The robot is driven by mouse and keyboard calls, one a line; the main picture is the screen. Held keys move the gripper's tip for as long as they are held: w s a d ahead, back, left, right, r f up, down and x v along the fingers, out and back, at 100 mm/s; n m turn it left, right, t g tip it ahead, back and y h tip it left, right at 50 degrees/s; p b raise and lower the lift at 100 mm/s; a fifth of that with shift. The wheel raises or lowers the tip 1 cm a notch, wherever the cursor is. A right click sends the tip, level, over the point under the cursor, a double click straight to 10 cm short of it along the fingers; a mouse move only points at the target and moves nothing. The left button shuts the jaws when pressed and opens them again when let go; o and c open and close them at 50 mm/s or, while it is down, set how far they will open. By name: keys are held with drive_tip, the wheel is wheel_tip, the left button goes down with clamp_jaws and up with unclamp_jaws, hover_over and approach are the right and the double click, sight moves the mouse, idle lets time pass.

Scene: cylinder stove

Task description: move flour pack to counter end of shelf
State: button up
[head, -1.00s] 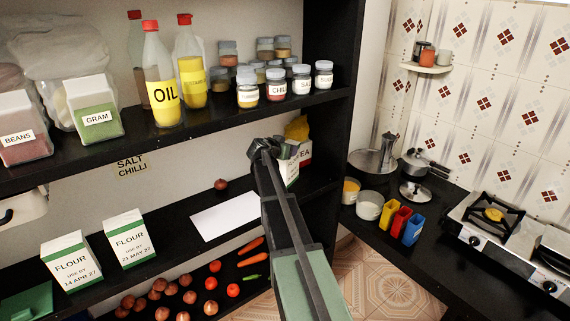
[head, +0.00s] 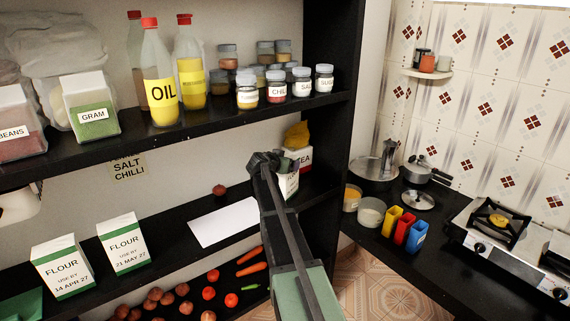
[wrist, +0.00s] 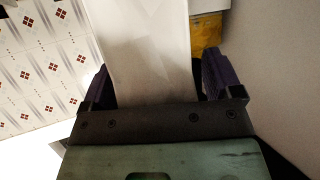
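My gripper (wrist: 158,85) reaches to the right end of the middle shelf (head: 165,238). It has a white flour pack between its fingers. In the head view the pack (head: 289,184) shows only in part, with a green band, behind my arm. In the wrist view its pale face (wrist: 150,50) fills the space between the two dark fingers, close to both. Whether its base touches the shelf is hidden. Two other flour packs stand at the left of this shelf, one marked 14 APR 27 (head: 63,266) and one marked 21 MAY 27 (head: 123,246).
A tea box (head: 304,157) and a yellow bag (head: 297,134) stand just behind the held pack; the yellow also shows in the wrist view (wrist: 207,42). The shelf's black upright (head: 327,130) is close on the right.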

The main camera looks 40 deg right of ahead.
drive_tip(key=shift+r, duration=0.15)
drive_tip(key=p+v, duration=0.5)
drive_tip(key=v, duration=0.7)
drive_tip(key=s+a+f+n+g+y, duration=0.1)
drive_tip(key=s+a+f+n+y, duration=0.2)
drive_tip(key=s+a, duration=0.5)
drive_tip(key=s+a+f+n+g+y, duration=0.2)
drive_tip(key=s+a+f+n+y, duration=0.2)
drive_tip(key=s+a, duration=0.4)
drive_tip(key=s+a+f+n+g+y, duration=0.2)
drive_tip(key=s+a+n+y, duration=0.3)
drive_tip(key=a, duration=1.2)
drive_tip(key=s+f+n, duration=0.1)
drive_tip(key=s, duration=0.3)
drive_tip(key=shift+f+n, duration=0.3)
drive_tip(key=shift+f, duration=0.1)
